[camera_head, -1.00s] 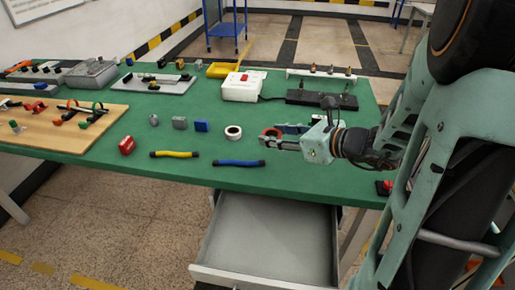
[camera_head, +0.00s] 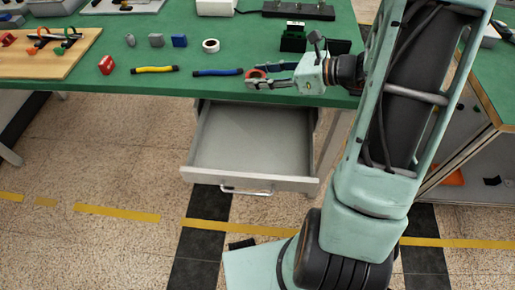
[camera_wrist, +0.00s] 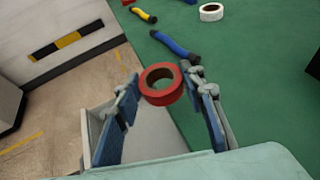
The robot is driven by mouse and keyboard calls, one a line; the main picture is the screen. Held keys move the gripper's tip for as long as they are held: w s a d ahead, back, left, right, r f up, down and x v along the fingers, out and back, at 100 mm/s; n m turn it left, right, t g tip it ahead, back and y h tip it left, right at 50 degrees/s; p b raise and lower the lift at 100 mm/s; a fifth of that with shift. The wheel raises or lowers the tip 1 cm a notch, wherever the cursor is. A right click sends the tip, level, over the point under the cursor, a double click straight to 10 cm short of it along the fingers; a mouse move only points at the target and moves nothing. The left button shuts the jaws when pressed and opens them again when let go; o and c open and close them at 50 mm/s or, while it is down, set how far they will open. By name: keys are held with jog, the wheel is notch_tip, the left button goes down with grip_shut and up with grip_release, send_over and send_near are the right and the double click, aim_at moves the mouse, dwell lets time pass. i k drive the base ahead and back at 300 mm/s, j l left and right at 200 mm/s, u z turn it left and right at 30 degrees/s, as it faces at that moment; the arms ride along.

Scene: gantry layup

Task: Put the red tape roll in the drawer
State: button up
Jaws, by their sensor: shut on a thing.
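The red tape roll (camera_head: 249,74) is held between the fingers of my gripper (camera_head: 256,78). In the wrist view the roll (camera_wrist: 164,98) sits between the two fingertips of my gripper (camera_wrist: 160,80), its hole facing the camera. The fingers are shut on its sides. The roll is over the front edge region of the green table, near the open drawer. The grey drawer (camera_head: 250,182) is pulled out below the table edge and looks empty. Part of the drawer (camera_wrist: 150,138) shows below the roll in the wrist view.
A blue-handled tool (camera_head: 218,72) lies just left of my gripper, with a yellow one (camera_head: 154,69) beyond it. A white tape roll (camera_head: 211,45) and small blocks stand behind. The green tabletop (camera_head: 250,32) has free room. A cabinet stands at the right.

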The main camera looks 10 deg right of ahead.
aim_at(252, 157)
jog(key=k+z, duration=0.5)
jog(key=i+z, duration=0.1)
jog(key=z, duration=1)
jog(key=j+z, duration=0.15)
jog(key=z, duration=0.2)
jog(key=k+j+z, duration=0.1)
jog(key=z, duration=0.2)
jog(key=k+j, duration=0.85)
